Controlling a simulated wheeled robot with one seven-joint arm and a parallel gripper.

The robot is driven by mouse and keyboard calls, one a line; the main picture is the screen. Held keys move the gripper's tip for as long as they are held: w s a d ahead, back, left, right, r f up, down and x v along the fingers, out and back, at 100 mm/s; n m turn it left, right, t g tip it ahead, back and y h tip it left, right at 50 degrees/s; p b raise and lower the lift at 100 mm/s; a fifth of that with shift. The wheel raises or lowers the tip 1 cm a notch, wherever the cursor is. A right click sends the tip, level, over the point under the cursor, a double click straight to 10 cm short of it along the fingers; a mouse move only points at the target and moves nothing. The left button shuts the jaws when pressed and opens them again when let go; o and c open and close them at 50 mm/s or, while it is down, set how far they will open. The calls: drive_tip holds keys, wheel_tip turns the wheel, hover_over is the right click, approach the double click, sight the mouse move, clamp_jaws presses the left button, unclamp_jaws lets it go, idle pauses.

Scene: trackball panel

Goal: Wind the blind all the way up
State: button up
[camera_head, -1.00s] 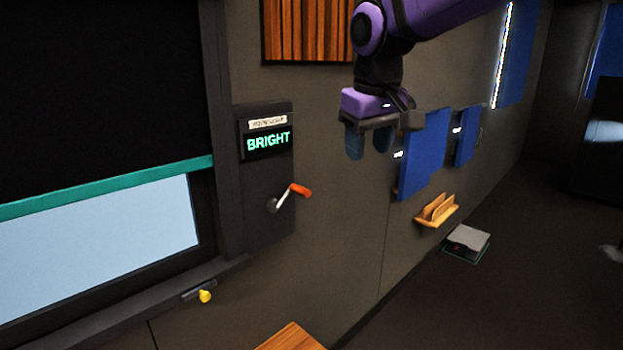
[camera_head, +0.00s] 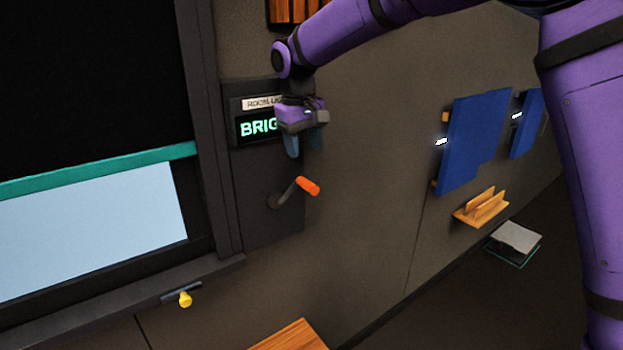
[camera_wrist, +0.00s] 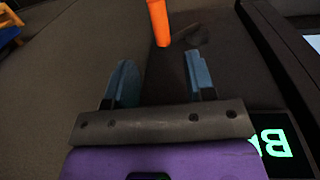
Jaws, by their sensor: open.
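The dark blind (camera_head: 85,80) covers the upper part of the window at the left, and its teal bottom bar (camera_head: 95,171) hangs above a strip of bright pane (camera_head: 90,230). The crank (camera_head: 285,194) with an orange handle (camera_head: 308,186) sticks out of the dark panel beside the window. In the wrist view the orange handle (camera_wrist: 158,20) lies ahead, past the fingertips and between their lines. My gripper (camera_head: 304,143) is open and empty, above the crank and apart from it. Its blue fingers also show in the wrist view (camera_wrist: 160,75).
A wooden surface (camera_head: 290,338) is below. Blue panels (camera_head: 475,140) and a wooden rack (camera_head: 482,207) are on the wall at right.

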sight(308, 182)
drive_tip(key=f, duration=0.9)
drive_tip(key=shift+w+d+f, duration=0.25)
drive_tip(key=shift+d+f, duration=0.05)
drive_tip(key=shift+d, duration=0.1)
drive_tip(key=shift+c, duration=0.2)
clamp_jaws()
